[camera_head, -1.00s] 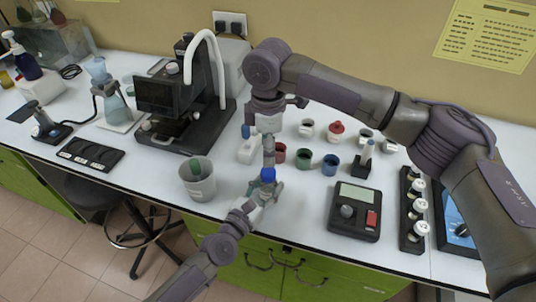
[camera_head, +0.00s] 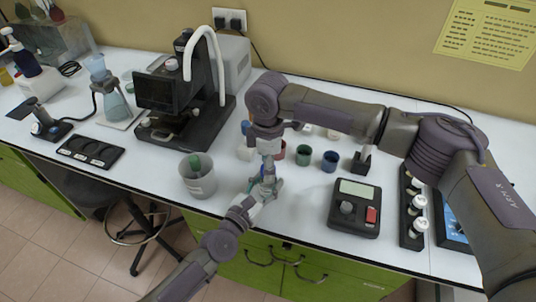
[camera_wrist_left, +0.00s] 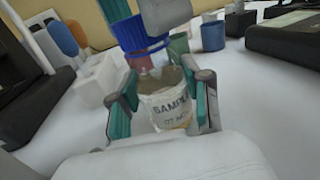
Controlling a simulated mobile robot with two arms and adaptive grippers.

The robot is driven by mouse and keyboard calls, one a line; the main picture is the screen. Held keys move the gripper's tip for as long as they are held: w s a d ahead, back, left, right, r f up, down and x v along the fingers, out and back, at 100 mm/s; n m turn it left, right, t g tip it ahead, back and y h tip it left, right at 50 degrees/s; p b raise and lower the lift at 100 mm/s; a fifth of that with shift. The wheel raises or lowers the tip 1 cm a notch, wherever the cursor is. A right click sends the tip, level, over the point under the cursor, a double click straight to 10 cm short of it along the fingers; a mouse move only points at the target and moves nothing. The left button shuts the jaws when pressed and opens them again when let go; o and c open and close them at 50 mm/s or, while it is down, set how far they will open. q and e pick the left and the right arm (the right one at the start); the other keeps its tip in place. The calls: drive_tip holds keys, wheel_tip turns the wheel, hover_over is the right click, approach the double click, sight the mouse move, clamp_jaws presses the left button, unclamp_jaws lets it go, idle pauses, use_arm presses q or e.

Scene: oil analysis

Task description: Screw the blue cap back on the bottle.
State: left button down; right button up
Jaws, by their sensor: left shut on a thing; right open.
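My left gripper (camera_head: 262,192) is shut on a clear bottle (camera_wrist_left: 168,100) with a white sample label and amber contents, held upright or nearly so between teal finger pads in the left wrist view. The blue cap (camera_wrist_left: 140,34) is at the top of the bottle. I cannot tell whether it is fully seated. My right gripper (camera_head: 268,168) is open and points down right above the cap. Its end also shows at the top of the left wrist view (camera_wrist_left: 166,14). In the head view the grippers mostly hide the bottle and cap.
A grey bin (camera_head: 197,180) stands left of the grippers. A green cup (camera_head: 303,156) and a blue cup (camera_head: 330,161) stand behind to the right. A device with a screen (camera_head: 355,208) is at the right. A microscope (camera_head: 187,100) stands at the back left.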

drive_tip(key=shift+f, duration=0.25)
clamp_jaws()
drive_tip(key=shift+o, duration=0.7)
unclamp_jaws()
drive_tip(key=shift+r, duration=0.1)
use_arm(q)
drive_tip(key=shift+c, duration=2.1)
unclamp_jaws()
use_arm(e)
wheel_tip(320, 180, up, 12)
